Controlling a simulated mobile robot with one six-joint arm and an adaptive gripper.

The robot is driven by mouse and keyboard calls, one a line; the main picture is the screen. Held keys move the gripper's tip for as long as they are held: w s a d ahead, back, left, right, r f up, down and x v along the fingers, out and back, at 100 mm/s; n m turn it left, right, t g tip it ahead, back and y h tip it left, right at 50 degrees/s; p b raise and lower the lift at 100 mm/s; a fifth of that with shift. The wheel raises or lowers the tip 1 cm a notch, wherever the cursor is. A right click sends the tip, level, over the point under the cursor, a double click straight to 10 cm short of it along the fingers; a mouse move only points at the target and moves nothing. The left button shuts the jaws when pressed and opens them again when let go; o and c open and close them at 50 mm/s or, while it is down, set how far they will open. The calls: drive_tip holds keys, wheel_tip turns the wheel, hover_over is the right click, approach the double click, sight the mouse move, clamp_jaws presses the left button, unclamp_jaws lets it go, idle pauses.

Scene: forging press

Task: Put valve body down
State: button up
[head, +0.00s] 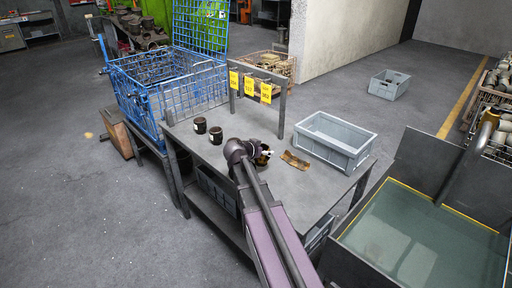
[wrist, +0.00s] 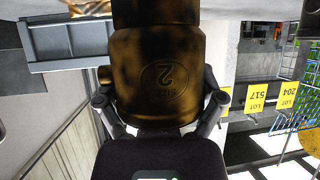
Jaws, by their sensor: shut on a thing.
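The valve body (wrist: 160,75) is a mottled brass and black cylinder with a raised round mark and a 2 on its side. It fills the middle of the wrist view, with a finger of my gripper (wrist: 161,103) on either side of it. In the head view, my gripper (head: 262,153) is over the middle of the grey table (head: 235,185), and the arm hides much of the valve body (head: 263,161). I cannot tell whether its base touches the table top.
Two dark cylindrical parts (head: 200,125) (head: 216,135) stand left of my gripper. A curved brass piece (head: 296,160) lies to its right, before a grey crate (head: 352,149). A post frame with yellow lot tags (head: 249,86) stands behind. A blue wire cage (head: 150,100) is at left.

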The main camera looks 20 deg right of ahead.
drive_tip(key=w, duration=0.3)
drive_tip(key=w+d, duration=0.1)
drive_tip(key=w, duration=0.2)
drive_tip(key=w+f, duration=0.1)
drive_tip(key=w, duration=0.2)
drive_tip(key=shift+w+d+b, duration=0.35)
drive_tip(key=shift+b, duration=0.05)
drive_tip(key=shift+f, duration=0.1)
drive_tip(key=shift+f+b, duration=1.65)
drive_tip(key=shift+b, duration=0.15)
drive_tip(key=shift+f, duration=0.2)
drive_tip(key=o, duration=1)
drive_tip(key=shift+r, duration=0.1)
drive_tip(key=shift+o, duration=0.2)
drive_tip(key=shift+r, duration=0.1)
drive_tip(key=shift+a+r, duration=0.1)
drive_tip(key=shift+r, duration=0.05)
drive_tip(key=p+v, duration=0.5)
drive_tip(key=v, duration=0.6)
drive_tip(key=shift+s+a+p, duration=0.2)
drive_tip(key=shift+a+p, duration=0.15)
drive_tip(key=shift+p, duration=0.05)
drive_tip(key=shift+s, duration=0.1)
